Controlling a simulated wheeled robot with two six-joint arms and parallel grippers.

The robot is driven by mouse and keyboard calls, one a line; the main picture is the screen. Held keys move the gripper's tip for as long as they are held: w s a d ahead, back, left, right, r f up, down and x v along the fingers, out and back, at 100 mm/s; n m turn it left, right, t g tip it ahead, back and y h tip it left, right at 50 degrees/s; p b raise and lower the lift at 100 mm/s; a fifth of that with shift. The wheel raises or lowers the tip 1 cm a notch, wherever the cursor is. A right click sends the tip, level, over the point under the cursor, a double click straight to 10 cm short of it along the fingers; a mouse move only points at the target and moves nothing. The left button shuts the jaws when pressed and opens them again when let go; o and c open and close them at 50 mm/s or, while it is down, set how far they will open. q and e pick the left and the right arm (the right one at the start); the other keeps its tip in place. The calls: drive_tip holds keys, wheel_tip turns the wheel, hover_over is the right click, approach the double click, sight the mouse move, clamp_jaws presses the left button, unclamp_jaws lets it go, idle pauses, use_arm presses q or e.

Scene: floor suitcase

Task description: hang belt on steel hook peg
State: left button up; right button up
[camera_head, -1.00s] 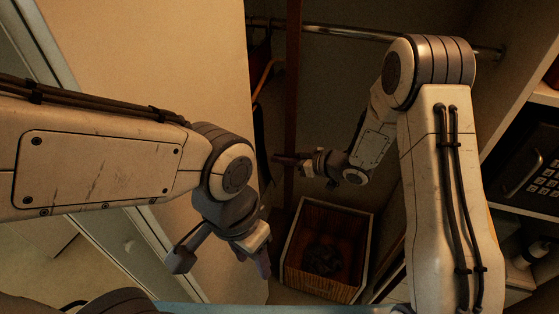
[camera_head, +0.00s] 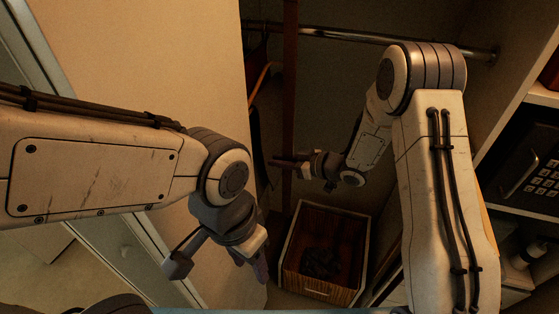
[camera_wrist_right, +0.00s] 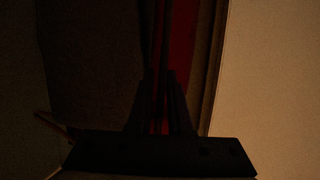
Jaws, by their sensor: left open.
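A long reddish-brown strap (camera_head: 290,60), which looks like the belt, hangs straight down from above the head view's top edge, in front of the closet rod. My right gripper (camera_head: 284,162) is at its lower part, with its fingers across it. In the right wrist view a dark red strip (camera_wrist_right: 182,45) runs up beyond the close-set fingers of my right gripper (camera_wrist_right: 161,80). It is too dark to tell whether they grip it. My left gripper (camera_head: 218,262) is open and empty, low and left of the strap. I cannot make out the steel hook peg.
A metal rod (camera_head: 370,36) crosses the closet. A wooden box (camera_head: 332,291) with dark contents stands on the floor below my right gripper. A dark safe (camera_head: 520,165) sits on the right shelves. A pale panel (camera_head: 150,60) stands behind my left arm.

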drive_tip(key=shift+o, duration=1)
drive_tip(key=b+v, duration=0.2)
drive_tip(key=v, duration=0.9)
drive_tip(key=s+a+r+m+g+h, duration=0.1)
drive_tip(key=s+h, duration=0.4)
drive_tip(key=s, duration=0.9)
drive_tip(key=s+a+r+m+g+h, duration=0.2)
drive_tip(key=s+g+h, duration=0.3)
drive_tip(key=s, duration=0.9)
drive_tip(key=shift+s+a+r+m+g, duration=0.4)
drive_tip(key=shift+a+m+g, duration=0.1)
drive_tip(key=shift+g, duration=0.2)
